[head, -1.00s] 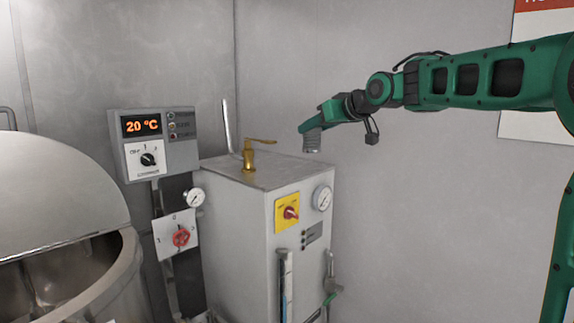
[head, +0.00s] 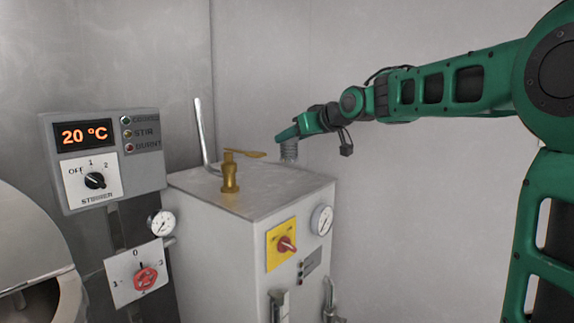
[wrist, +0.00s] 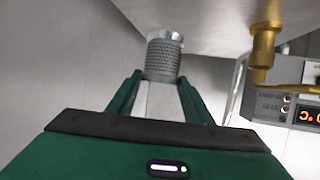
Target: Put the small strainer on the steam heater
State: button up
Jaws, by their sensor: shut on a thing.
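The small strainer (head: 289,150) is a grey perforated metal cylinder. My gripper (head: 286,136) is shut on it and holds it near the back right edge of the steam heater's top. The steam heater (head: 250,225) is a pale metal box with a brass valve (head: 230,177) on its flat top. In the wrist view, the strainer (wrist: 164,60) is between the fingertips of my gripper (wrist: 160,82). The heater's top (wrist: 205,12) is seen there beside and beyond it. I cannot tell whether the strainer is over the top or just behind its edge.
A control box (head: 100,155) reading 20 °C stands left of the heater. A large metal drum (head: 30,250) is at the far left. A bent metal rod (head: 202,135) rises behind the brass valve. Grey walls close off the back and right.

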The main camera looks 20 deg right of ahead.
aim_at(295, 155)
jog(key=shift+f, duration=3)
jog(key=o, duration=1.1)
jog(key=v, duration=1.2)
jog(key=s+d+f+m+g+h, duration=0.25)
jog(key=s+d+f, duration=0.25)
jog(key=s+f, duration=0.25)
jog(key=s+d+f+m+g+h, duration=0.25)
jog(key=s+d+f, duration=0.3)
jog(key=f, duration=0.35)
jog(key=s+d+f+m+g, duration=0.1)
jog(key=s+f, duration=0.3)
jog(key=s, duration=0.4)
jog(key=s+f+m+g, duration=0.2)
jog(key=s+f+g, duration=0.2)
jog(key=s, duration=0.5)
jog(key=s+d+f+m+g, duration=0.1)
jog(key=s+f+m+g, duration=0.1)
jog(key=s+f, duration=0.3)
jog(key=shift+s+d+f+m+g, duration=0.1)
jog(key=shift+s+d+m+g, duration=0.1)
jog(key=shift+s, duration=0.85)
jog(key=shift+s+d+f+m+g, duration=0.1)
jog(key=shift+s+d+g, duration=0.1)
jog(key=shift+s, duration=0.8)
